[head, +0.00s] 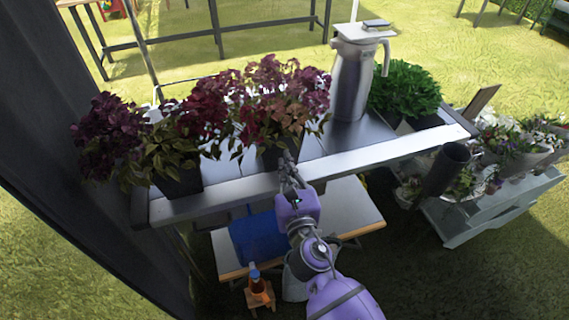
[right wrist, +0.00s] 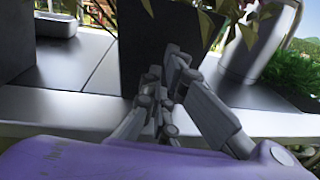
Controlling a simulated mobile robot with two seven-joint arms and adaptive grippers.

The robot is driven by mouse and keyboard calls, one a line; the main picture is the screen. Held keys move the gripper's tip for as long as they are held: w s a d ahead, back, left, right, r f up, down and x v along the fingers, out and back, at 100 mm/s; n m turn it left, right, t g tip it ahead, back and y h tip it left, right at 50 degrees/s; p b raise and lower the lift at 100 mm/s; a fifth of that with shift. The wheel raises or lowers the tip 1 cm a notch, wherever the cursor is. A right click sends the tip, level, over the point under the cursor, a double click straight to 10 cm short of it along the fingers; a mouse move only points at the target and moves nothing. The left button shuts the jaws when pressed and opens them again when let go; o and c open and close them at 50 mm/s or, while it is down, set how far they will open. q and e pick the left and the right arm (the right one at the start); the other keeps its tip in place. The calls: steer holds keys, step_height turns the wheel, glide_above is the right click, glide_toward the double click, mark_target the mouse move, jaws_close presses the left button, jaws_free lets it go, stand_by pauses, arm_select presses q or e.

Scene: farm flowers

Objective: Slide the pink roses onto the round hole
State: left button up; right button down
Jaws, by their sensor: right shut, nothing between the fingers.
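Pink-red flowers (head: 285,90) grow in a dark square pot on the raised grey table (head: 300,178). The dark pot (right wrist: 140,45) also shows in the right wrist view, straight beyond my fingers. My right gripper (head: 288,165) is shut and empty at the table's front edge, in front of this pot. In the right wrist view my right gripper (right wrist: 165,85) overlaps the pot's face; I cannot tell whether it touches. Darker purple-red flowers (head: 120,130) stand in another dark pot (head: 180,180) to the left. I cannot make out a round hole. My left gripper is not in view.
A metal pitcher (head: 352,80) and a green plant (head: 408,90) stand right of the flowers. A lower table (head: 355,205) with a blue container (head: 258,238) lies below. A dark cylinder (head: 447,168) and more flowers stand at right.

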steer(key=shift+w+a, duration=0.1)
steer(key=shift+w, duration=0.35)
glide_toward(279, 127)
steer(key=w, duration=0.1)
steer(key=w+a, duration=0.2)
steer(key=shift+w+f, duration=0.15)
steer(key=shift+f, duration=0.2)
steer(key=shift+d, duration=0.1)
